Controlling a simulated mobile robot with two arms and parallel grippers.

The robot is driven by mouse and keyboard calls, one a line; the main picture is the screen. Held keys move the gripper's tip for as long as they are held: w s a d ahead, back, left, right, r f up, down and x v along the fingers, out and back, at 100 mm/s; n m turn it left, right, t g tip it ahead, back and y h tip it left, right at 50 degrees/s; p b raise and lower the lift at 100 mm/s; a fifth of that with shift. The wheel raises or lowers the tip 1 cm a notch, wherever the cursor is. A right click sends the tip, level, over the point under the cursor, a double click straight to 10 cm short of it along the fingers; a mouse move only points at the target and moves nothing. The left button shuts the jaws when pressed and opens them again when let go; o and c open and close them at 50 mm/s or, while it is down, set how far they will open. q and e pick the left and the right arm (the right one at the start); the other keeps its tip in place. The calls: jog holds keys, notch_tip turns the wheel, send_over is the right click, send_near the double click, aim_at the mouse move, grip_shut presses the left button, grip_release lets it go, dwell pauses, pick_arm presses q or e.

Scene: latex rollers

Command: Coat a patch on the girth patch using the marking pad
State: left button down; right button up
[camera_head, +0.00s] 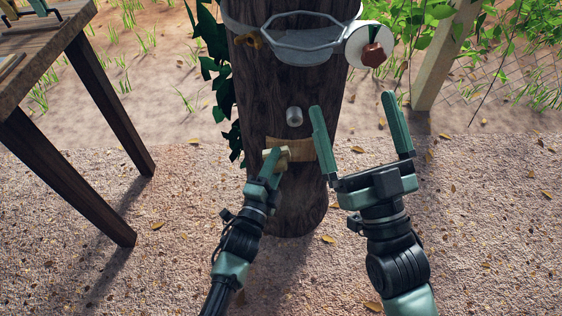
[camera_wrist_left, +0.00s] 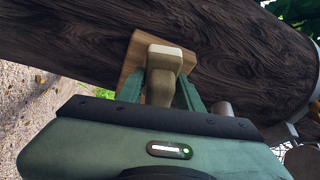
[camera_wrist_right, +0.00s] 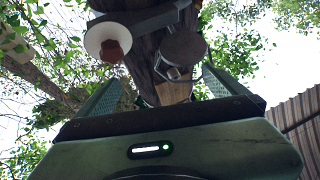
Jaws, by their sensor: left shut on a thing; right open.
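The girth patch (camera_head: 300,148) is a tan-brown rectangle on the front of the dark trunk, below a small metal spout. It also shows in the left wrist view (camera_wrist_left: 131,62), partly hidden behind the pad. My left gripper (camera_head: 273,160) is shut on the pale beige marking pad (camera_wrist_left: 166,58). The pad's blocky head lies over the patch and looks against it; I cannot tell if it touches. In the head view the pad (camera_head: 284,155) is at the patch's left part. My right gripper (camera_head: 352,102) is open and empty, right of the trunk.
The trunk (camera_head: 265,88) carries a metal spout (camera_head: 294,116), and higher up a strapped-on metal cup (camera_head: 305,45) and a white disc (camera_head: 356,46) with a brown knob. A wooden table (camera_head: 62,50) stands at left. A post (camera_head: 440,60) and mesh fence are behind right.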

aim_at(277, 171)
pick_arm(q)
jog(key=shift+w+a, duration=0.25)
jog(key=shift+a, duration=0.5)
pick_arm(e)
jog(key=shift+w+f+g, duration=0.4)
jog(key=shift+f, duration=0.2)
pick_arm(q)
jog(key=shift+s+f+p, duration=0.15)
jog(key=shift+s+p, duration=0.2)
jog(key=shift+s, duration=0.55)
jog(key=s+p, duration=0.1)
jog(key=s, duration=0.3)
jog(key=shift+d, duration=0.15)
jog(key=shift+s, duration=0.25)
pick_arm(e)
notch_tip(277, 171, down, 9)
jog(key=w+g+h, duration=0.2)
jog(key=g, duration=0.3)
jog(key=shift+w+d+g, duration=0.2)
jog(key=shift+d+g, duration=0.05)
jog(key=shift+g, duration=0.05)
pick_arm(q)
jog(key=shift+s+p, duration=0.1)
jog(key=shift+p, duration=0.2)
